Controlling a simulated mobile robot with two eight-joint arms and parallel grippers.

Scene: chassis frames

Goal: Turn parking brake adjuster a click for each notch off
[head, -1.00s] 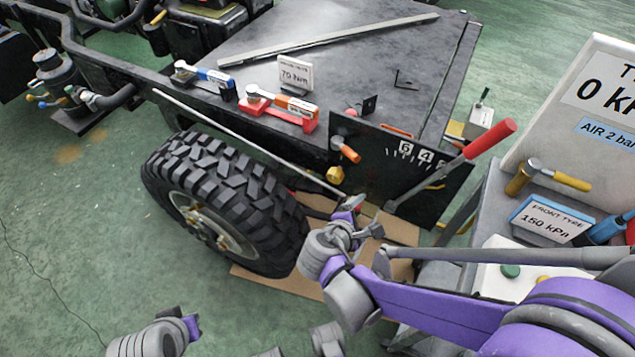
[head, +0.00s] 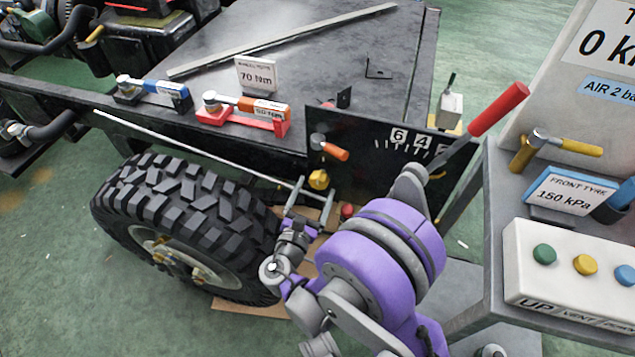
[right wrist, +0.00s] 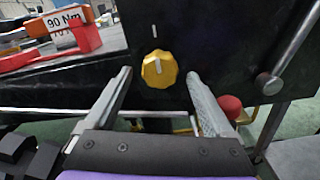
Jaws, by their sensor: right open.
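The yellow adjuster knob (head: 319,179) sits low on the black panel (head: 350,172). In the right wrist view the knob (right wrist: 158,70) shows a short white mark on its face, below a white tick on the panel. My right gripper (head: 312,194) is open in front of it. In the wrist view its fingers (right wrist: 160,76) lie left and right of the knob, with gaps on both sides. My left gripper is not in view.
An orange-handled part (head: 333,149) is above the knob. A red ball (right wrist: 231,107) is close to the right finger. The tyre (head: 190,215) is left of my gripper. A button box (head: 570,275) and tyre-pressure sign (head: 572,193) stand at the right.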

